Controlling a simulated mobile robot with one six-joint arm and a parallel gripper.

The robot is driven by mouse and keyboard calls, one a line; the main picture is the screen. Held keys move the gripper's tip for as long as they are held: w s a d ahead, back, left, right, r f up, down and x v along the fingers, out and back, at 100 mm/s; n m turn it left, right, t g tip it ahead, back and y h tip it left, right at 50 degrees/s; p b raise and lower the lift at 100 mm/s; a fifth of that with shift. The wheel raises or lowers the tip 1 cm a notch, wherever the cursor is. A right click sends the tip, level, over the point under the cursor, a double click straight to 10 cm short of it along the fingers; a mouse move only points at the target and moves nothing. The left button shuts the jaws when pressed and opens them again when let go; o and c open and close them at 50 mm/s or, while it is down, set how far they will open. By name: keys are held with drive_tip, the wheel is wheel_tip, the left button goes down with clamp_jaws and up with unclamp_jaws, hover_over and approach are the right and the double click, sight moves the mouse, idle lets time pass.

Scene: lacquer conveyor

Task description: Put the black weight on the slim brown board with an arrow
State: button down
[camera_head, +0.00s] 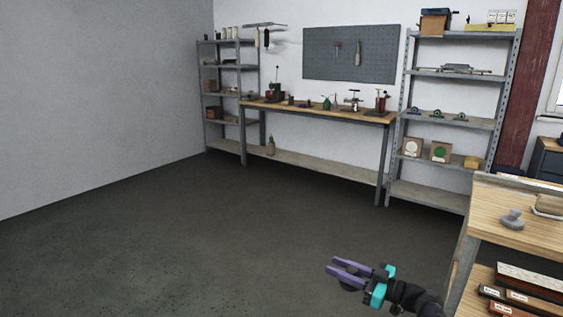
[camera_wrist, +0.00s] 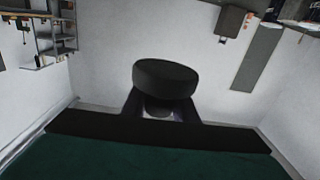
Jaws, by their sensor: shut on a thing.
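My gripper (camera_head: 333,267), with purple fingers, is over the open floor, left of the wooden bench. It is shut on the black weight. In the wrist view the weight (camera_wrist: 165,79) is a thick black disc at the fingertips; the fingers grip its narrower part. In the head view only a dark bit of the weight (camera_head: 348,286) shows by the fingers. Slim dark boards with small white labels (camera_head: 491,291) lie on the bench's lower shelf at the right. I cannot make out an arrow on any of them, so the brown arrow board is not certain.
The wooden bench (camera_head: 520,236) at the right carries a grey weight (camera_head: 512,219) and a rounded tan object. A speckled slab (camera_head: 535,281) lies on its lower shelf. A long workbench (camera_head: 320,111) and metal shelves stand at the back wall. The floor (camera_head: 180,240) is clear.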

drive_tip(key=shift+r+p, duration=2.15)
drive_tip(key=shift+p, duration=2.1)
